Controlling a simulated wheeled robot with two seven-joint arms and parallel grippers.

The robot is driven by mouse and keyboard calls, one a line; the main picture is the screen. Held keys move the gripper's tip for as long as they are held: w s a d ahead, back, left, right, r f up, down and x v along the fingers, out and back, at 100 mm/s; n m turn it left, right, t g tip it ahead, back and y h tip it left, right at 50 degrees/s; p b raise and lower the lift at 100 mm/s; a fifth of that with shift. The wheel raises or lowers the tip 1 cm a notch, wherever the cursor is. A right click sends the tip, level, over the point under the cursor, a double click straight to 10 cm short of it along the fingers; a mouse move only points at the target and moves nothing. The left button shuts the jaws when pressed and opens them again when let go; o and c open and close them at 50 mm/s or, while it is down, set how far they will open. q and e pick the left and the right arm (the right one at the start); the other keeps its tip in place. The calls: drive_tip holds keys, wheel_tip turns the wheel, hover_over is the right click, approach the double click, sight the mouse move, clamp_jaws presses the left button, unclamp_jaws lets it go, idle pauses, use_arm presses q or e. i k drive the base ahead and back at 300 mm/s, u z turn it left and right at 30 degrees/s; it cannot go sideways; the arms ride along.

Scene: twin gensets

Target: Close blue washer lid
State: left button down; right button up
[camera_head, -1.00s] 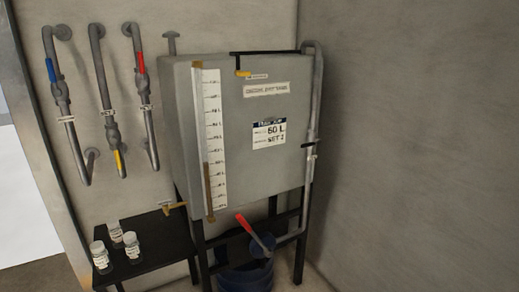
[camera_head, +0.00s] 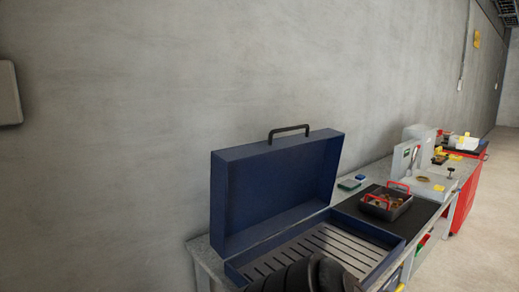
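The blue washer lid (camera_head: 278,185) stands open and upright at the back of its base, with a black handle (camera_head: 289,132) on its top edge. The blue washer base (camera_head: 365,240) lies open on the bench, with a slatted grey rack (camera_head: 310,256) inside. A dark ribbed rounded thing at the bottom edge covers part of the base's front; I cannot tell what it is. Neither of my grippers can be made out in the head view.
The washer is on a grey bench (camera_head: 205,252) against a concrete wall. Open floor lies at the right.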

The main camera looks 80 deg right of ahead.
sight(258, 190)
drive_tip(key=z, duration=2.75)
